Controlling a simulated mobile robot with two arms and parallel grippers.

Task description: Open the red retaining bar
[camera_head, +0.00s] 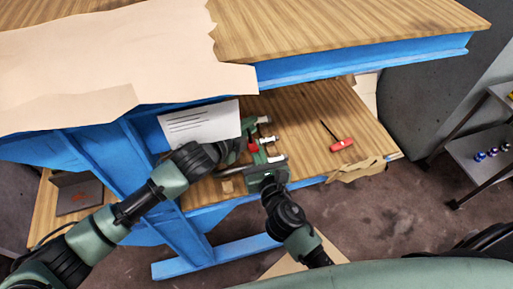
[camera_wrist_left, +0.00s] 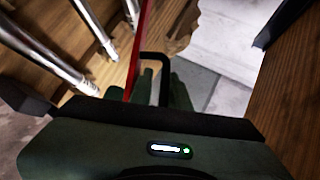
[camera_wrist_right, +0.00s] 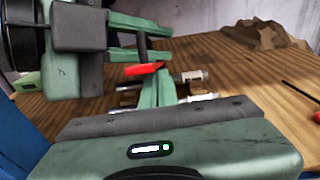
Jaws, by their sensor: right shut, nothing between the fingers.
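The red retaining bar (camera_wrist_right: 143,69) with its black handle (camera_wrist_right: 142,44) shows in the right wrist view; in the left wrist view the bar (camera_wrist_left: 140,48) runs upward, with the handle (camera_wrist_left: 153,55) beside it. My left gripper (camera_head: 240,150) reaches in from the left. In the right wrist view its two fingers (camera_wrist_right: 150,40) are apart, with the handle between them; I see no clear grip. My right gripper (camera_head: 262,160) is shut and empty, beside the metal rods (camera_wrist_right: 190,76) with pale ends. The head view shows only a little red (camera_head: 253,148) between the grippers.
The wooden shelf (camera_head: 300,125) of the blue bench lies under the grippers. A red-handled tool (camera_head: 341,145) lies to the right on it. A white printed sheet (camera_head: 200,123) is behind my left gripper. The wooden bench top (camera_head: 340,25) overhangs the shelf.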

